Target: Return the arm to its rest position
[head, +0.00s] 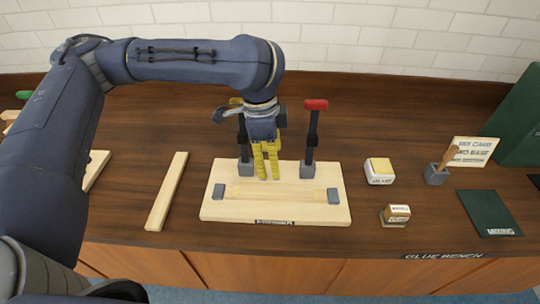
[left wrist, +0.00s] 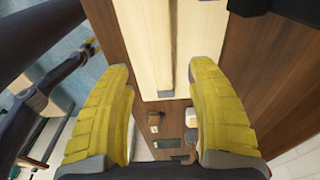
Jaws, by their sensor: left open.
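My left arm comes in from the left in the head view and bends down over the bench. Its left gripper (head: 266,174) has yellow fingers and hangs over the back part of a pale wooden board (head: 215,209), between two upright clamps. In the left wrist view the left gripper (left wrist: 162,105) is open, with nothing between its fingers. A pale wooden bar (head: 276,196) lies on the board between two grey blocks. A dark arm with a yellow tip, seemingly my right gripper (left wrist: 90,47), shows small at the left wrist view's upper left; its opening is unclear.
A red-topped clamp (head: 312,140) stands right of the gripper; the other is partly hidden behind it. A loose wooden strip (head: 167,190) lies left. A glue box (head: 380,172), small block (head: 396,215), brush cup (head: 437,174) and green mat (head: 490,213) sit right.

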